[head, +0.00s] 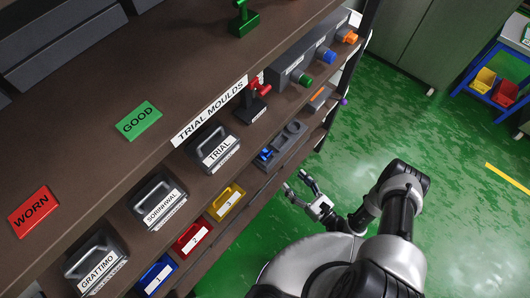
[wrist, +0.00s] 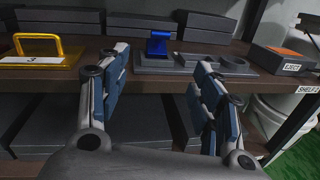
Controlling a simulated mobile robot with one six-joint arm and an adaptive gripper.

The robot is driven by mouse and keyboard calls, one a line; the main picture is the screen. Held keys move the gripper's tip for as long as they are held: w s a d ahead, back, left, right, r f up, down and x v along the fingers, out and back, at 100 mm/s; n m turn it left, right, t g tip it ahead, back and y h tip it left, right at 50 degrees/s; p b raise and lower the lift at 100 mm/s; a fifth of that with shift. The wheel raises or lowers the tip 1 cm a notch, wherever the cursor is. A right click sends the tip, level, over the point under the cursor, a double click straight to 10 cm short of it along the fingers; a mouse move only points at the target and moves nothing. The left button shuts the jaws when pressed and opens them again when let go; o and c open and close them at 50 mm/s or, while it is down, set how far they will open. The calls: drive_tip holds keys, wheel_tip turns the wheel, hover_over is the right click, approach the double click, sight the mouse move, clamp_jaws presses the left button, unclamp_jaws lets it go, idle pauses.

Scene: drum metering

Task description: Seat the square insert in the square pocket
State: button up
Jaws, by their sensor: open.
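The blue piece, likely the square insert (wrist: 158,43), stands upright at the left end of a dark grey fixture (wrist: 185,64) on the shelf. In the head view the blue piece (head: 265,154) sits at the near end of the same fixture (head: 283,145). A raised round part (wrist: 234,62) is at the fixture's right. I cannot make out the square pocket clearly. My gripper (wrist: 158,85) is open and empty, its fingers spread in front of the shelf, with the blue piece beyond the gap. In the head view my gripper (head: 303,186) is apart from the shelf.
A yellow handled tray (wrist: 38,50) stands left of the fixture, and a box labelled EJECT (wrist: 283,60) stands to the right. In the head view, red (head: 193,236) and blue (head: 155,276) trays share the lower shelf. The green floor (head: 345,130) beside my arm is open.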

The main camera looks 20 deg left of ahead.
sight(267, 154)
drive_tip(key=b+x, duration=0.3)
drive_tip(key=x, duration=1.3)
drive_tip(key=shift+s+a, duration=0.1)
drive_tip(key=shift+s, duration=0.05)
drive_tip(key=shift+c, duration=0.2)
drive_tip(key=shift+r, duration=0.1)
drive_tip(key=c, duration=1.3)
